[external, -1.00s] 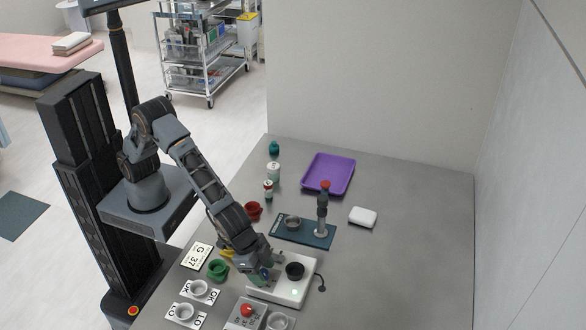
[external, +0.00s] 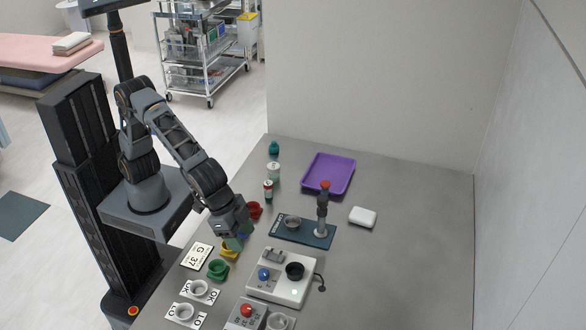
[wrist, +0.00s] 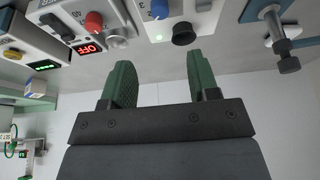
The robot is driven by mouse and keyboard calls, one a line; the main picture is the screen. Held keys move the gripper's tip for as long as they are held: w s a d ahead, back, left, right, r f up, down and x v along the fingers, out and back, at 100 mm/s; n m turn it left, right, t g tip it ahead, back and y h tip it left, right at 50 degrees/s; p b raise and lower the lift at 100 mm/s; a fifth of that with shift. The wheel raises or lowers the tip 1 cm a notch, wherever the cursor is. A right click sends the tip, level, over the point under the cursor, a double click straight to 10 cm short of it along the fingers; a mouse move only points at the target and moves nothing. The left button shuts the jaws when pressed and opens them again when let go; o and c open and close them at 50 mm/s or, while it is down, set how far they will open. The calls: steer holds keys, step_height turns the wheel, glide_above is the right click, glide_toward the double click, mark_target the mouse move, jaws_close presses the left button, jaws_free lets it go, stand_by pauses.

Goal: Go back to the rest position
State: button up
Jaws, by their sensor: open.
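My gripper (external: 238,240) is in the external view above the table's left edge, close to the yellow cup and the red cup. In the wrist view its two green fingers (wrist: 158,84) stand wide apart with nothing between them. My arm is bent and reaches down from its column at the left. Below the gripper in the external view is a white device (external: 284,280) with a blue knob (external: 264,274) and a black round cup (external: 295,271). The blue knob also shows in the wrist view (wrist: 160,10).
A yellow cup (external: 229,250), green cup (external: 218,269) and red cup (external: 254,210) stand near the left edge. A dark stand (external: 322,210) with a red top rises mid-table. A purple tray (external: 329,173) lies farther back. The table's right side is clear.

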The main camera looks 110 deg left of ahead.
steer(key=shift+s+r, duration=0.2)
steer(key=shift+r, duration=0.25)
stand_by(0.3)
steer(key=s+a+g+p, duration=0.1)
steer(key=s+a+p, duration=0.1)
steer(key=s+a, duration=1.9)
steer(key=shift+s+r, duration=0.15)
steer(key=shift+s, duration=0.45)
